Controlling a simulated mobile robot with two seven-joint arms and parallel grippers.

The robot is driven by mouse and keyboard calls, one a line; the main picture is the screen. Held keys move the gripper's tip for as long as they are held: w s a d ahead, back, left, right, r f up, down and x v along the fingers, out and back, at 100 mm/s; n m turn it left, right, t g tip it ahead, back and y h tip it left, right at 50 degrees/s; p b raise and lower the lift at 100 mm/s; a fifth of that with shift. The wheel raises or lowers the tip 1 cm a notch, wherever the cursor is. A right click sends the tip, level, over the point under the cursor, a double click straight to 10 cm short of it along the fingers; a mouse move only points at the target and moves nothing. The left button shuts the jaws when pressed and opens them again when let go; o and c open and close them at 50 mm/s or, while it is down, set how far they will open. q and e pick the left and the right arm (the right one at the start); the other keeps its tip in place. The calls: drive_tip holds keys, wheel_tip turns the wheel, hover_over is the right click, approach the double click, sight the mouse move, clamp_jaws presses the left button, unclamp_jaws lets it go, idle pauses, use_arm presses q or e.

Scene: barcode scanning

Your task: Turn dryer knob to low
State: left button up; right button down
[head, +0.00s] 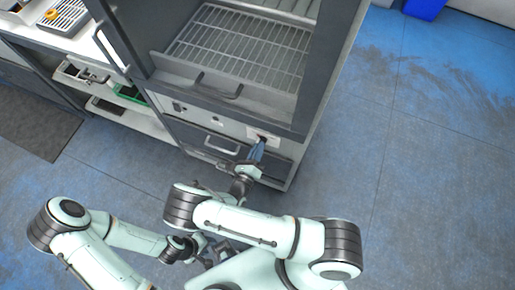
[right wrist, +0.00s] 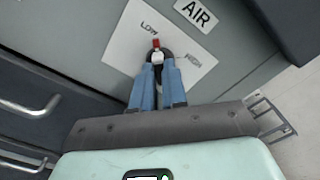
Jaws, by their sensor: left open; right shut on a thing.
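The dryer knob (right wrist: 157,56) is a small round knob with a red pointer mark, on a white label plate in the right wrist view. The red mark points up toward the word LOW (right wrist: 149,28); HIGH (right wrist: 196,60) is to the right. My right gripper (right wrist: 158,70) has its blue fingers on both sides of the knob and is shut on it. In the head view my right gripper (head: 257,151) reaches the dryer's (head: 290,130) lower front panel; the knob is mostly hidden there. My left gripper (head: 217,251) is open, low and away from the dryer.
An AIR label (right wrist: 198,14) is above the knob plate. Drawer handles (head: 222,143) lie left of the right gripper. Wire racks (head: 240,45) show inside the dryer. A bench with shelves (head: 100,90) stands at left. The blue floor (head: 430,150) at right is clear.

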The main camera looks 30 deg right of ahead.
drive_tip(key=c, duration=1.2)
unclamp_jaws()
drive_tip(key=shift+o, duration=0.2)
drive_tip(key=shift+s+a, duration=0.1)
use_arm(q)
drive_tip(key=shift+s+f+b, duration=0.25)
drive_tip(key=shift+f+b, duration=0.2)
drive_tip(key=shift+f, duration=0.05)
drive_tip(key=shift+s+f+b, duration=0.25)
drive_tip(key=shift+f+b, duration=0.15)
drive_tip(key=shift+f, duration=0.1)
use_arm(e)
drive_tip(key=v, duration=1.3)
